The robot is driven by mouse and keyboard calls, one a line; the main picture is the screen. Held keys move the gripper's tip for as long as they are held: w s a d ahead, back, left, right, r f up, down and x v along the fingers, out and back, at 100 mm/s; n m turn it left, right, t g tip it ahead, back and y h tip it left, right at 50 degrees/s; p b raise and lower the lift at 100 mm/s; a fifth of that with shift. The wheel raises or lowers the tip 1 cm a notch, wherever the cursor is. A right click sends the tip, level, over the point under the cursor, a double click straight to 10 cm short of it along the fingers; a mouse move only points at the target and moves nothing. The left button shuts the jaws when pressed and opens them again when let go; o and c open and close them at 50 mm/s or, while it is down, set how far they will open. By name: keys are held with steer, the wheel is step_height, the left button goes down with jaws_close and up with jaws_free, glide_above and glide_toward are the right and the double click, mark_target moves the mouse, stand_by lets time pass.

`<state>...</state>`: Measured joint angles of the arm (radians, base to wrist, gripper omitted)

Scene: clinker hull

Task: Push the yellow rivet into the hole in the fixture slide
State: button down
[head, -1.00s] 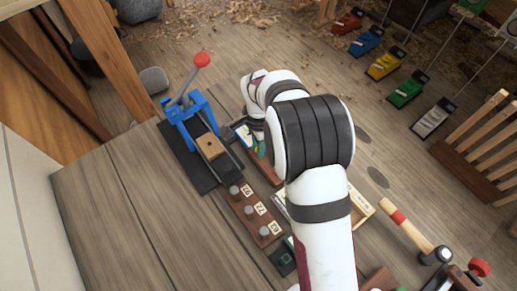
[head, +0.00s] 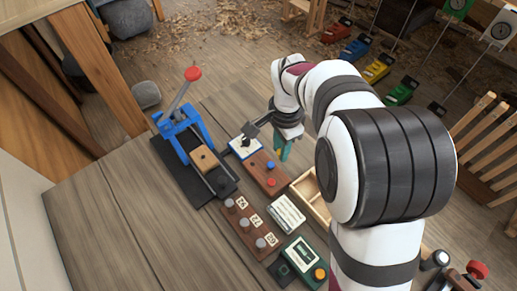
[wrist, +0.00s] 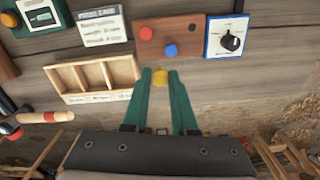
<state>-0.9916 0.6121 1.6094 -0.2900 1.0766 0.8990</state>
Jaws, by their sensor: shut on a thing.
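My gripper (head: 284,156) has green fingers and is above the far right edge of the bench's brown button board. The rivet cannot be made out in the head view. The fixture slide (head: 205,159) is a light wooden block with a small dark hole, under a blue lever press (head: 181,128) with a red knob. It stands left of my gripper, well apart from it, and is not in the wrist view.
The button board (head: 262,167) and dial box (head: 243,147) lie between gripper and press. A compartment tray (wrist: 92,76), a press card (wrist: 103,27) and a green-framed device (head: 301,255) are nearby. A rack of numbered pegs (head: 239,224) stands in front. The bench's left front is bare.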

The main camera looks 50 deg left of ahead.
steer(key=s+a+r+n, duration=0.2)
steer(key=s+a+n, duration=0.4)
steer(key=s+a, duration=0.85)
steer(key=shift+w+a+f, duration=0.1)
steer(key=shift+a+f, duration=0.05)
steer(key=shift+f, duration=0.8)
steer(key=shift+w+a+f, duration=0.1)
steer(key=shift+a+f, duration=0.05)
steer(key=shift+f, duration=0.75)
steer(key=shift+a+f, duration=0.15)
steer(key=shift+f, duration=0.8)
steer(key=shift+f, duration=0.25)
steer(key=shift+f, duration=0.25)
steer(key=shift+f, duration=0.75)
steer(key=c, duration=0.6)
jaws_free()
